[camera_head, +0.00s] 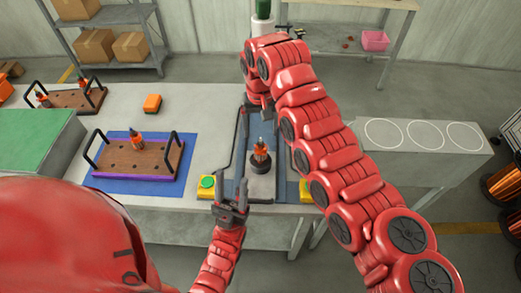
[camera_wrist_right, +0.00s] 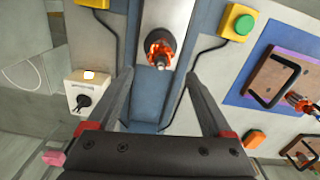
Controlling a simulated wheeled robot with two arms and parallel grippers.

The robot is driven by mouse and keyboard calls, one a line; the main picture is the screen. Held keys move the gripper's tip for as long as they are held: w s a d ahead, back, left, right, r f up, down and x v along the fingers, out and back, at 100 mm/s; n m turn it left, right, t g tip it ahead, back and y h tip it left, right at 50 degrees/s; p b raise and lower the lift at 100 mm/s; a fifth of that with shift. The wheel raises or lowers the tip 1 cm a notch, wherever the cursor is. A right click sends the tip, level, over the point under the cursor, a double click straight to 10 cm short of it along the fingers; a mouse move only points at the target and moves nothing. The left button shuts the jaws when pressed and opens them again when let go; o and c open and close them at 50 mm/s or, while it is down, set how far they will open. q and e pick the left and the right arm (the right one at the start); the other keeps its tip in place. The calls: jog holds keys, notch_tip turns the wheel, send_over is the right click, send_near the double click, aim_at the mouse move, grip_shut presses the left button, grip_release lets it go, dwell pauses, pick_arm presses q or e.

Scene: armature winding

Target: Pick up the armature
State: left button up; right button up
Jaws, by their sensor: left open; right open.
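An armature (camera_head: 261,151) with orange-red windings and a dark shaft stands upright on a dark round holder (camera_head: 261,166) in the blue-and-grey winding station. My left gripper (camera_head: 232,203) is open and empty at the table's front edge, in front of and left of the armature. The right arm partly covers the station's right side.
Another armature (camera_head: 136,138) stands on a brown wooden rack (camera_head: 125,160) with black handles, left on a blue mat (camera_head: 180,187). A second rack (camera_head: 70,98) is farther back. A green button box (camera_head: 207,186) stands beside my left gripper.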

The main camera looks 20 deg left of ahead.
aim_at(260, 151)
notch_tip(260, 151, down, 5)
jog(key=shift+r+p, duration=0.15)
jog(key=shift+p, duration=0.5)
jog(key=shift+s+f+p, duration=0.1)
jog(key=shift+f+p, duration=0.45)
jog(key=shift+p, duration=0.05)
notch_tip(260, 151, down, 4)
jog(key=shift+s+r+p, duration=0.1)
jog(key=shift+r+p, duration=0.1)
jog(key=shift+p, duration=0.65)
jog(key=shift+f, duration=0.3)
grip_shut()
